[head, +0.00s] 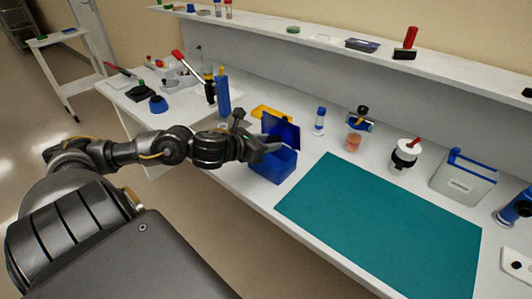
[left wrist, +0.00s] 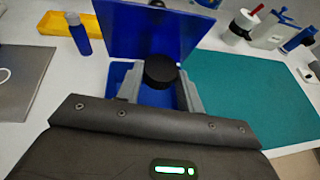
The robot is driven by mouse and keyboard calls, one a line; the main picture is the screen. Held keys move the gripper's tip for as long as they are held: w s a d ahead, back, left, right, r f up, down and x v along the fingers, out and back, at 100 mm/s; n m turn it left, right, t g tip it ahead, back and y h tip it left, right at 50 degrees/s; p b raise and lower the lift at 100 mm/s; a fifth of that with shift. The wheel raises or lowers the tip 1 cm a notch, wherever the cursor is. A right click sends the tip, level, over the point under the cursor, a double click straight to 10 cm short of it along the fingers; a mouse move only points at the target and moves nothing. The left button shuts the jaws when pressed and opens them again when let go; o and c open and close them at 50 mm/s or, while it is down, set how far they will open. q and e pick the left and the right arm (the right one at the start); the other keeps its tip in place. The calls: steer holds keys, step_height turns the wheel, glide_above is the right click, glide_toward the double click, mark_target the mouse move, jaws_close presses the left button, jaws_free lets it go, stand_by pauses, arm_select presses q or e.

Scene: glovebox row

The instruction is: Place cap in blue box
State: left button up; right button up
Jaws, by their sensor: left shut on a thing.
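The blue box (head: 272,166) stands on the white bench at the left edge of the teal mat. Its blue lid is raised at the back, and the lid also shows in the left wrist view (left wrist: 140,32). My left gripper (head: 268,147) is over the box opening. In the left wrist view, my left gripper (left wrist: 160,85) is shut on a round black cap (left wrist: 160,70), held between its fingertips above the box's blue interior. The cap is not clear in the head view. My right gripper is not in view.
A yellow tray (head: 270,113) lies behind the box. A blue-capped vial (head: 319,122) and a jar (head: 355,138) stand to its right. The teal mat (head: 380,225) is bare. A shelf (head: 330,40) runs along the back.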

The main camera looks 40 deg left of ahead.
arm_select(q)
steer(key=shift+w+a+f, duration=0.1)
steer(key=shift+a+f, duration=0.15)
steer(key=shift+f, duration=0.8)
steer(key=shift+w+a+f, duration=0.1)
steer(key=shift+a+f, duration=0.1)
steer(key=shift+f, duration=0.85)
